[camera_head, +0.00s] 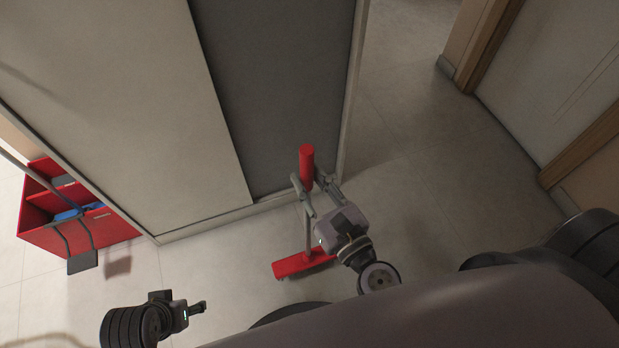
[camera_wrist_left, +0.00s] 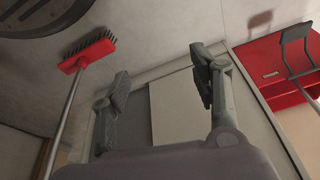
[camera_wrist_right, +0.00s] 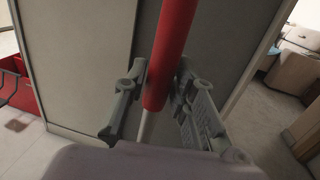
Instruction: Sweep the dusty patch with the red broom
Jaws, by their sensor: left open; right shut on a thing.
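The red broom has a red grip (camera_head: 307,165), a grey pole and a red head (camera_head: 303,264) low over the floor; I cannot tell if it touches. My right gripper (camera_head: 315,190) is shut on the broom's handle, just at the lower end of the red grip, as the right wrist view shows (camera_wrist_right: 160,85). The broom head with dark bristles also shows in the left wrist view (camera_wrist_left: 90,52). A small brownish patch (camera_head: 118,266), seemingly the dust, lies on the floor left of the broom. My left gripper (camera_head: 198,308) is open and empty, at the lower left.
A tall grey cabinet (camera_head: 130,110) with sliding doors stands directly behind the broom. A red container (camera_head: 50,236) with blue things and a grey-framed tool is at the left. A doorway (camera_head: 480,50) is at the right.

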